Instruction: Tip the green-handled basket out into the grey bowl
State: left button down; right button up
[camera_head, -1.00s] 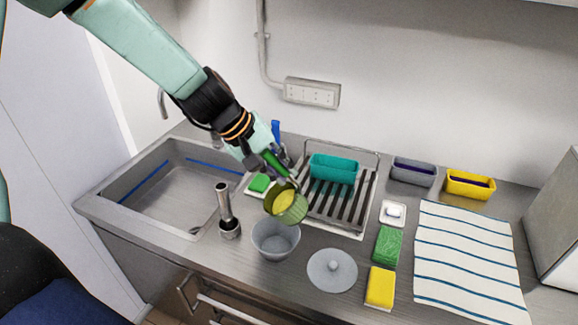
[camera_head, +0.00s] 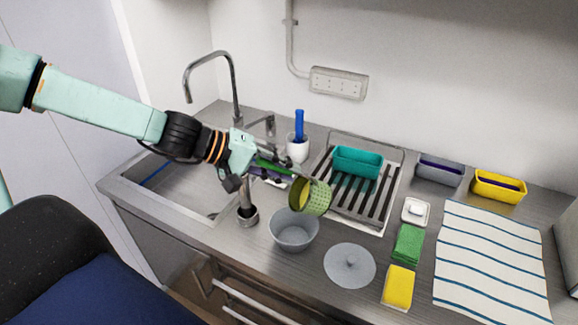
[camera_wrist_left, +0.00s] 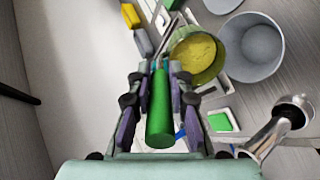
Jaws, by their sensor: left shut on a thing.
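My left gripper (camera_head: 268,168) is shut on the green handle of the basket (camera_head: 316,198). The basket is yellow-green and ribbed, and it is tilted on its side above the far rim of the grey bowl (camera_head: 292,238). The bowl stands on the counter and looks empty. In the left wrist view the green handle (camera_wrist_left: 160,108) lies between the fingers, and the basket (camera_wrist_left: 208,48) shows yellow contents inside. The grey bowl (camera_wrist_left: 256,45) is beside it there. My right gripper is not in view.
A round grey lid (camera_head: 349,267) lies right of the bowl. A drying rack (camera_head: 350,205) with a teal tub (camera_head: 357,161) is behind. Sponges (camera_head: 398,287) and a striped towel (camera_head: 490,262) lie to the right.

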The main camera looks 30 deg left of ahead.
pick_arm(q)
jog(key=s+a+f+t+h+b, duration=0.2)
jog(key=f+t+h+b, duration=0.1)
jog(key=f+b, duration=0.2)
jog(key=s+a+f+t+h+b, duration=0.2)
jog(key=f+t+h+b, duration=0.1)
jog(key=b, duration=0.6)
jog(key=shift+s+a+f+h, duration=0.3)
jog(key=shift+a+f+h, duration=0.15)
jog(key=shift+f, duration=0.45)
dwell(0.5)
dwell(0.6)
